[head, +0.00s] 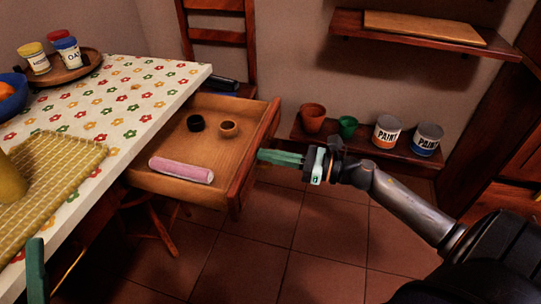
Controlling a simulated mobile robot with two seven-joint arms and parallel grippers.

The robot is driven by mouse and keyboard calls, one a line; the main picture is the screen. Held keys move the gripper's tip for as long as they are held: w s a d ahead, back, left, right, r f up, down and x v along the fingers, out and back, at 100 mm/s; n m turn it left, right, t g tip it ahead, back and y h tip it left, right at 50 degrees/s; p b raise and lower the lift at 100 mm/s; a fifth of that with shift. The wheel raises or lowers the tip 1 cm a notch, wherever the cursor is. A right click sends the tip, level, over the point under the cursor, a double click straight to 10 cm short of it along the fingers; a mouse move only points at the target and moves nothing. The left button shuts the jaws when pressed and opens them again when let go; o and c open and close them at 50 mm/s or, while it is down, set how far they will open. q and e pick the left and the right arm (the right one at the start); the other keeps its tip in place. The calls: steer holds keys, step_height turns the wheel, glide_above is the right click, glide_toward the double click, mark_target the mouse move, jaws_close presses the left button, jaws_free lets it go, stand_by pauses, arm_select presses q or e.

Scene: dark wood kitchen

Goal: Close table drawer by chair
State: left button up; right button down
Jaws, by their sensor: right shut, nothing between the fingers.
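The table drawer (160,184) is pulled out from under the table, on the side by the wooden chair (217,38). A pink roll (181,170), a black cup (195,123) and a brown cup (229,129) lie in it. My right gripper (262,156) is shut and empty, its green fingers pointing at the outer face of the drawer front (262,141). The fingertips are at or very close to that face; I cannot tell if they touch. A teal piece at the lower left looks like a finger of my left gripper (37,272); the rest is out of view.
The table (150,75) has a flowered cloth, a woven mat (60,157), a tray of jars (80,70) and a blue bowl (12,96). A low shelf (365,148) with pots and paint cans stands behind my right gripper. The tiled floor (290,240) before the drawer is clear.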

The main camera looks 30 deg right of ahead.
stand_by(0.3)
steer(key=b+x, duration=0.1)
steer(key=x, duration=1.2)
steer(key=shift+w+a+r, duration=0.1)
steer(key=shift+a, duration=0.05)
steer(key=b, duration=0.3)
glide_above(169, 151)
steer(key=shift+s+d, duration=0.3)
steer(key=shift+w+a, duration=0.2)
steer(key=shift+w, duration=0.05)
arm_select(q)
steer(key=f, duration=0.1)
steer(key=w+f, duration=0.1)
steer(key=f, duration=0.1)
steer(key=shift+w+a+f, duration=0.3)
steer(key=shift+a+f, duration=0.1)
arm_select(e)
steer(key=shift+w, duration=0.1)
steer(key=shift+a+r, duration=0.1)
steer(key=shift+r, duration=0.1)
